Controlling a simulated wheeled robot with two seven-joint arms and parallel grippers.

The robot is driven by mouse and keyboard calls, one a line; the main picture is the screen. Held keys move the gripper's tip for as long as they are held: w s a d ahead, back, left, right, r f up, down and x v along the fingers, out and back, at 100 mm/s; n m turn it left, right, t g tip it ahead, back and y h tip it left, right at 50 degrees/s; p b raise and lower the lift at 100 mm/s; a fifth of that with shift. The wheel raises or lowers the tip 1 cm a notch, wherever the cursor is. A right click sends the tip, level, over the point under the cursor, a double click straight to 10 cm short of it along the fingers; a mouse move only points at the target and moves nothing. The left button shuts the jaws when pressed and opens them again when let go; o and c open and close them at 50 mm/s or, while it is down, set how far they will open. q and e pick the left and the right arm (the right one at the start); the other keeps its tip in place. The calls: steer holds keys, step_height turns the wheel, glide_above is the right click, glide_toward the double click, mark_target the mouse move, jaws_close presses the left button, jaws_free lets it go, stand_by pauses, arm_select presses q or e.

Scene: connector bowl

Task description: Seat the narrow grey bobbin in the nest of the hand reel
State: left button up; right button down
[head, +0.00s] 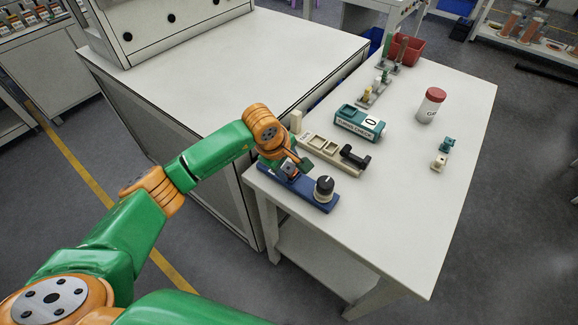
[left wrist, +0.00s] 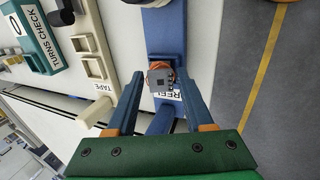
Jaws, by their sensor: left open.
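The blue hand reel (head: 310,199) lies at the table's near left corner, with a dark knob (head: 324,188) at its right end. In the left wrist view, the reel (left wrist: 165,32) runs up the picture and bears a partly covered "REEL" label. A grey square-faced bobbin (left wrist: 159,80) with orange winding sits over the reel beside this label. My left gripper (left wrist: 160,73) is open, with one finger on each side of the bobbin and visible gaps. In the head view, my left gripper (head: 292,168) hides much of the reel's left part. I cannot tell whether the bobbin is fully seated. My right gripper is not in view.
A cream tape holder (head: 328,153) stands just behind the reel, and a teal turns checker (head: 358,124) behind that. A jar with a red lid (head: 431,106) and small teal (head: 447,144) and cream (head: 438,162) pieces stand right. The table's front right is clear.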

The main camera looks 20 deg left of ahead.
arm_select(q)
steer(key=shift+d+f, duration=0.1)
steer(key=shift+d, duration=0.05)
steer(key=c, duration=0.8)
jaws_close()
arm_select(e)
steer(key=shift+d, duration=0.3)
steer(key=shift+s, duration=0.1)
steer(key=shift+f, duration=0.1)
